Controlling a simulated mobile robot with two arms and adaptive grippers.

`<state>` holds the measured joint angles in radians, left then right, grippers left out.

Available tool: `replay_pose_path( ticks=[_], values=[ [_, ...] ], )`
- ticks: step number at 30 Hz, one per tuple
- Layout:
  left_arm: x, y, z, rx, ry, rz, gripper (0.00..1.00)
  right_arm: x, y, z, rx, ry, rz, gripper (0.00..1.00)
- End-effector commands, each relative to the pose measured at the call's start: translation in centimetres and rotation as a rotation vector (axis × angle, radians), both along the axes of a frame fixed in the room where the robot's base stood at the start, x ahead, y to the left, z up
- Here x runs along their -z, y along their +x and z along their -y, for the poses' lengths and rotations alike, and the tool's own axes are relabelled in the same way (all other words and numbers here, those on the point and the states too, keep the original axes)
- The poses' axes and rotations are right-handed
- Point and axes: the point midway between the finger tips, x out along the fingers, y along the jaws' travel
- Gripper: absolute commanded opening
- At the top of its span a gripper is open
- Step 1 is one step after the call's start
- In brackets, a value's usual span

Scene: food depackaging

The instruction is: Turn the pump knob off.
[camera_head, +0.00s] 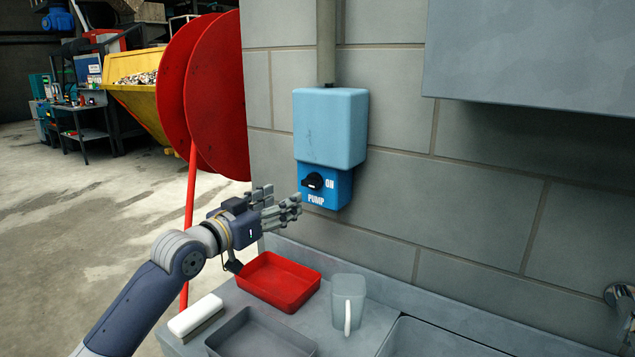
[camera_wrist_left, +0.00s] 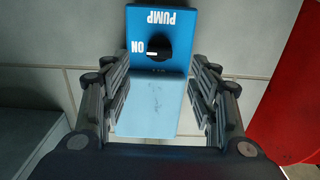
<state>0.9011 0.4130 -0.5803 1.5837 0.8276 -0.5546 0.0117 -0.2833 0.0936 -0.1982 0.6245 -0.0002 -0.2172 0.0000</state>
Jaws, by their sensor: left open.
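The pump knob (camera_head: 313,181) is a black round dial on a blue switch box (camera_head: 341,190) marked PUMP, fixed to the wall. Its white mark points toward the word ON. In the left wrist view the knob (camera_wrist_left: 160,48) appears upside down, near the top centre. My left gripper (camera_head: 286,203) is open and empty, just left of and slightly below the knob in the head view. In the left wrist view its fingers (camera_wrist_left: 160,66) are spread on either side of the box, apart from the knob. My right gripper is not in view.
A light-blue housing (camera_head: 330,125) sits above the switch box. Large red discs (camera_head: 215,95) stand left of the wall.

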Motion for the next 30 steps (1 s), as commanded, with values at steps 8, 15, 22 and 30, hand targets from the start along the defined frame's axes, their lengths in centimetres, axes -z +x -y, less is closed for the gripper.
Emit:
replay_pose_path(
  ticks=[8,15,22,30],
  values=[
    [-0.3,2.4,1.9,0.001,0.000,-0.001,0.55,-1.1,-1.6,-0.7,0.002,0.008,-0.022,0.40],
    [-0.2,5.2,3.9,0.001,-0.002,-0.001,0.55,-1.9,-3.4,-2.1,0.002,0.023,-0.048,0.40],
    [0.0,7.3,5.5,0.002,-0.002,-0.001,0.55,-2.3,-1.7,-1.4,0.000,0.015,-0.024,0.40],
    [0.0,8.5,6.2,0.000,0.000,0.000,0.55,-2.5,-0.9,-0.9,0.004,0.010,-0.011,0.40]
  ],
)
